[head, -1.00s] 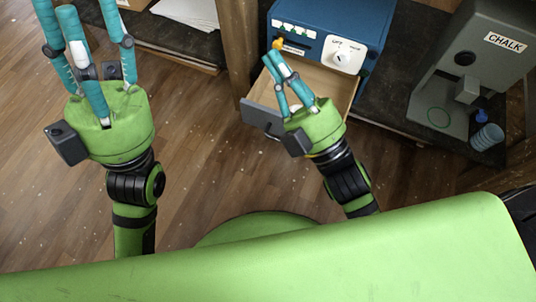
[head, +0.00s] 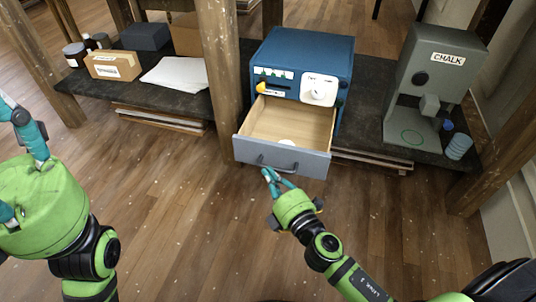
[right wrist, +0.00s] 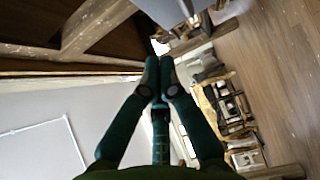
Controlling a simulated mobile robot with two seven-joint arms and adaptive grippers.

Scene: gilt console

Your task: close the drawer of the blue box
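The blue box (head: 308,52) stands on a dark low shelf at the middle of the head view. Its drawer (head: 283,155) is pulled well out, with a grey front, a dark bar handle (head: 277,164) and a pale wooden inside. My right gripper (head: 270,174) is just in front of the drawer front, near its lower edge and handle; I cannot tell whether it touches. Its fingers are together with nothing between them, as the right wrist view (right wrist: 158,75) shows. My left gripper (head: 18,165) is cut off at the left edge, its visible fingers spread apart.
A white round item (head: 287,142) lies in the drawer. A grey chalk dispenser (head: 432,75) stands to the right, with blue-grey cups (head: 459,146). A wooden post (head: 219,75) rises just left of the box. Open floor (head: 170,210) lies in front.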

